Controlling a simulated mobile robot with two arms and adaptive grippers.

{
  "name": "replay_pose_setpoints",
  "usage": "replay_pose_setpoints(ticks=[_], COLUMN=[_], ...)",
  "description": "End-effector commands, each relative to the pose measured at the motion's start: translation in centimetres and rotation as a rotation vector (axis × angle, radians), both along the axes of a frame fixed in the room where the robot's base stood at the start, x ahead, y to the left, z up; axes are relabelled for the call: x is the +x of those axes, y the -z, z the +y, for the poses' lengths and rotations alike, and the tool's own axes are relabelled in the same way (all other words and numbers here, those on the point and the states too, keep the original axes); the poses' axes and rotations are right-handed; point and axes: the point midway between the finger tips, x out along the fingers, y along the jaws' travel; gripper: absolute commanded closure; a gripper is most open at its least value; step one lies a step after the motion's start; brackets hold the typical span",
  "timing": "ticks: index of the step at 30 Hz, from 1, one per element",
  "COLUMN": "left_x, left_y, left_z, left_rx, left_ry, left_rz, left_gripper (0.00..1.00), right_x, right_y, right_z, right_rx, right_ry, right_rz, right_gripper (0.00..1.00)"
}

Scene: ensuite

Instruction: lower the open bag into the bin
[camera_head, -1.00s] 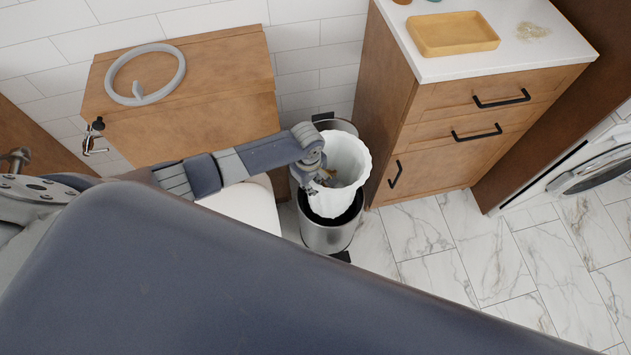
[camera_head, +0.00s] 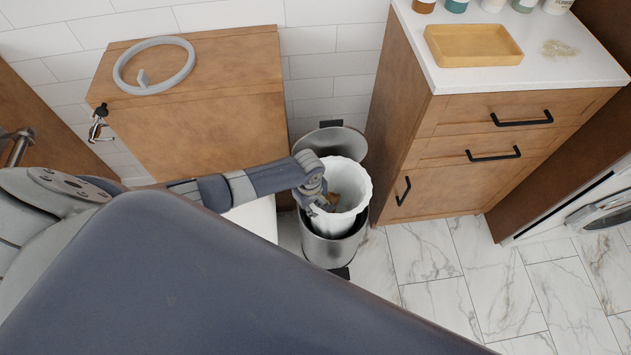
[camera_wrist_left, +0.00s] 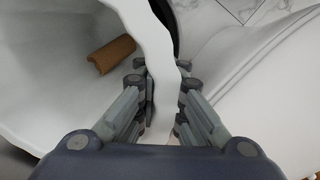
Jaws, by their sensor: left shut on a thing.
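The white open bag (camera_head: 353,172) is partly inside the metal bin (camera_head: 337,249), with its wavy rim standing above the bin's dark rim. A brown roll-like piece lies inside the bag and also shows in the left wrist view (camera_wrist_left: 112,55). My left gripper (camera_head: 327,204) is at the bag's left side, shut on the bag's edge. In the left wrist view the bag's white wall (camera_wrist_left: 160,50) passes between the fingers. The bin's raised round lid (camera_head: 338,142) stands behind the bag. The bag's bottom is hidden in the bin. My right gripper is not in view.
A wooden cabinet (camera_head: 440,150) with a white top stands close right of the bin. The top holds a yellow tray (camera_head: 473,58) and several bottles. Left is a wooden cabinet (camera_head: 200,110) with a grey ring (camera_head: 122,78) on top. Marble floor (camera_head: 440,280) is clear at right.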

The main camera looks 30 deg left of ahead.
Motion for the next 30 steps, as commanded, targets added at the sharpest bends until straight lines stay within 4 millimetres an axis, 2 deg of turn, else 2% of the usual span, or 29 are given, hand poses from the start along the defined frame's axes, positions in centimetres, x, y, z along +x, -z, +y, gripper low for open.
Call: replay_pose_setpoints(ticks=[8,30], left_x=[-0.07,0.43], left_y=[0.47,0.44], left_z=[0.18,-0.2], left_rx=[-0.001,-0.001], left_ry=[0.001,0.0], left_rz=[-0.002,0.0], left_gripper=[1.0,1.0], right_x=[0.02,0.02], right_y=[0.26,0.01], right_z=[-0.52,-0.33], right_rx=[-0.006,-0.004], right_ry=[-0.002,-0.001], right_rz=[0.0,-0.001], right_gripper=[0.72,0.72])
